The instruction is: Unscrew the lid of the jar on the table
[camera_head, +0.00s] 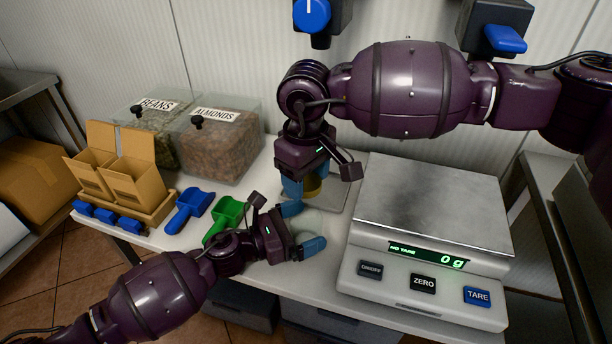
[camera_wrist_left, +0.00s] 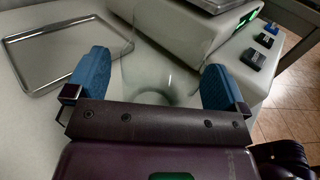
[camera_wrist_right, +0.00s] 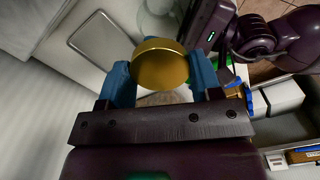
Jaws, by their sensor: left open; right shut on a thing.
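The gold lid (camera_wrist_right: 160,65) is between the blue fingers of my right gripper (camera_wrist_right: 161,77), which is shut on it. In the head view the lid (camera_head: 313,186) shows partly behind that gripper (camera_head: 305,186), above the metal tray. The clear glass jar (camera_wrist_left: 150,75) stands on the table between the spread fingers of my left gripper (camera_wrist_left: 157,78), with no lid seen on it there. In the right wrist view the jar (camera_wrist_right: 158,18) appears apart from the lid. My left gripper (camera_head: 304,228) is open. The jar is hard to make out in the head view.
A metal tray (camera_head: 333,197) lies beside the grippers. A scale (camera_head: 430,200) takes up the table's right side. Green (camera_head: 224,214) and blue (camera_head: 190,208) scoops, folded-open boxes (camera_head: 135,180) and bins of beans (camera_head: 150,125) and almonds (camera_head: 220,150) stand at left.

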